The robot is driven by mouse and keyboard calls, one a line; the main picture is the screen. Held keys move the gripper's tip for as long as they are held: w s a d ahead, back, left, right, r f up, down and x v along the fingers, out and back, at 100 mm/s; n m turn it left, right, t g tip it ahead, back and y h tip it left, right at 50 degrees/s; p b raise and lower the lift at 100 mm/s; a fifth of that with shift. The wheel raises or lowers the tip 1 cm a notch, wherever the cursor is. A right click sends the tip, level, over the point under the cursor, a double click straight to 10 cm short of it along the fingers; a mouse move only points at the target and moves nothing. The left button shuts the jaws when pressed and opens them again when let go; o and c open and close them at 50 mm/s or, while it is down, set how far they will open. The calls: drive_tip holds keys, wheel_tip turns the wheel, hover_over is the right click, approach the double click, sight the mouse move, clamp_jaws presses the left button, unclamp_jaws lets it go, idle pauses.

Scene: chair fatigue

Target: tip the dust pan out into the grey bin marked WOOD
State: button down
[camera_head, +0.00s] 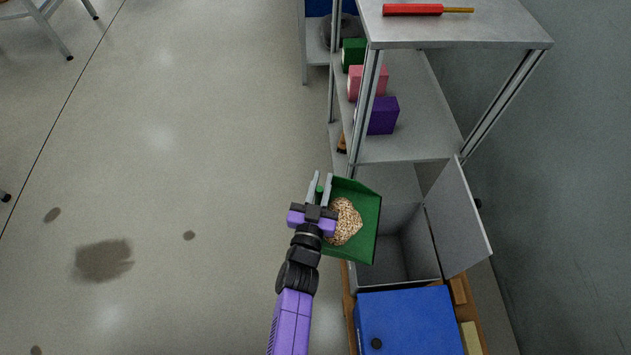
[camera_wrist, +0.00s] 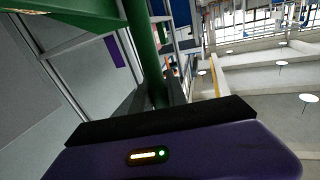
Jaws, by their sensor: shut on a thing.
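The green dust pan (camera_head: 367,215) carries a heap of pale wood chips (camera_head: 346,222). In the head view my gripper (camera_head: 320,188) is shut on the pan's handle, at the pan's left side. The pan's green handle also shows in the wrist view (camera_wrist: 143,45). The grey bin (camera_head: 407,245) is open, with its lid (camera_head: 457,222) raised on the right side. The pan is at the bin's left and overlaps its left edge in the picture. The bin's inside looks empty where I can see it. No WOOD mark is readable.
A blue box (camera_head: 410,322) with a dark knob stands in front of the bin. Behind the bin is a metal shelf rack (camera_head: 420,125) holding purple (camera_head: 383,116), pink (camera_head: 369,82) and green boxes. A red-handled tool (camera_head: 412,10) lies on top. Open floor (camera_head: 190,130) is at left.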

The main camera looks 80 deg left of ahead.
drive_tip(key=w+d+r+m+b, duration=0.3)
drive_tip(key=w+m+b, duration=0.2)
drive_tip(key=w+b, duration=0.3)
drive_tip(key=w+d+r+m+b, duration=0.3)
drive_tip(key=w+m+b, duration=0.3)
drive_tip(key=w+b, duration=0.2)
drive_tip(key=shift+w+d, duration=0.6)
drive_tip(key=shift+w, duration=0.25)
idle(1.5)
idle(0.4)
